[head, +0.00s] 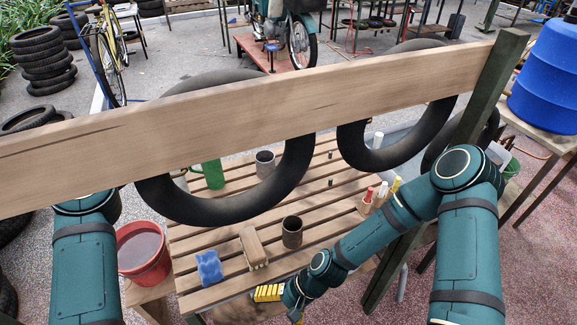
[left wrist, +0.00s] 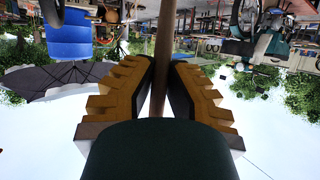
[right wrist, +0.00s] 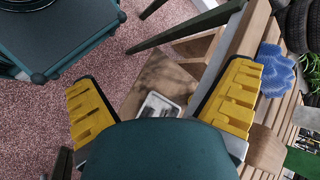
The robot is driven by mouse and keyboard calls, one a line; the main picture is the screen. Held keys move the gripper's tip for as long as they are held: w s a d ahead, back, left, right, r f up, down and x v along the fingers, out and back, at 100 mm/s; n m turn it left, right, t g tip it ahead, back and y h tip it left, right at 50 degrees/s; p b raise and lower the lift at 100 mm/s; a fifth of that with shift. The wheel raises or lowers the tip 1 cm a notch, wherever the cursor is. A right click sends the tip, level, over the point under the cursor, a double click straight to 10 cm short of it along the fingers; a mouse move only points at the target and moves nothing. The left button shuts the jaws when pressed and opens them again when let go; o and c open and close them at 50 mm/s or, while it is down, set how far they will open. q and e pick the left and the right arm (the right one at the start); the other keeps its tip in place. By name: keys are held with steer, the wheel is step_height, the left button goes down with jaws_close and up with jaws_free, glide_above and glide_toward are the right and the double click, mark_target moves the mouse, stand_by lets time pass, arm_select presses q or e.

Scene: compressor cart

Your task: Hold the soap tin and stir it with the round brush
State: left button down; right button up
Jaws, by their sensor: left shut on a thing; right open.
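A small pale-rimmed metal tin (right wrist: 160,106), likely the soap tin, lies on a brown wooden surface in the right wrist view. It shows between and beyond the fingers of my right gripper (right wrist: 163,88), which is open and empty. In the head view the right gripper (head: 268,293) is at the table's front edge. My left gripper (left wrist: 161,90) is shut on a thin brown wooden rod (left wrist: 164,45). I cannot tell whether this is the round brush's handle; no brush head shows. In the head view the left gripper is hidden behind the wooden beam.
The wooden beam (head: 240,110) with hanging tyres (head: 160,200) crosses in front of me. The slatted table (head: 330,215) holds a blue sponge (head: 208,268), a scrub brush (head: 252,247), grey cups (head: 292,232) and a green mug (head: 212,175). A red bucket (head: 142,252) stands left.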

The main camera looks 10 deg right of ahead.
mark_target(265, 156)
steer(key=w+a+r+m+g+y, duration=0.25)
steer(key=w+a+r+y, duration=0.35)
steer(key=r, duration=0.3)
steer(key=w+d+r+m+t+y, duration=0.3)
steer(key=w+d+r+y, duration=0.4)
steer(key=w+d+r, duration=0.25)
steer(key=w+d+f+m+t+h, duration=0.1)
steer(key=w+f+m+t+h, duration=0.2)
steer(key=w+m+t, duration=0.2)
steer(key=w+d+f+m+t+h, duration=0.2)
steer(key=w+m, duration=0.4)
steer(key=w, duration=0.6)
steer(key=w+d+f+m+t+h, duration=0.1)
steer(key=w+f+m+t+h, duration=0.3)
steer(key=w+f+m+t, duration=0.1)
steer(key=shift+w+d+f+m+t, duration=0.15)
steer(key=shift+w+m+t, duration=0.25)
steer(key=shift+w+t, duration=0.45)
steer(key=shift+w+d+f+m+t, duration=0.15)
steer(key=shift+w+m+t, duration=0.3)
steer(key=shift+w, duration=0.6)
steer(key=x, duration=1.1)
steer(key=shift+w+a, duration=0.15)
steer(key=shift+w, duration=0.15)
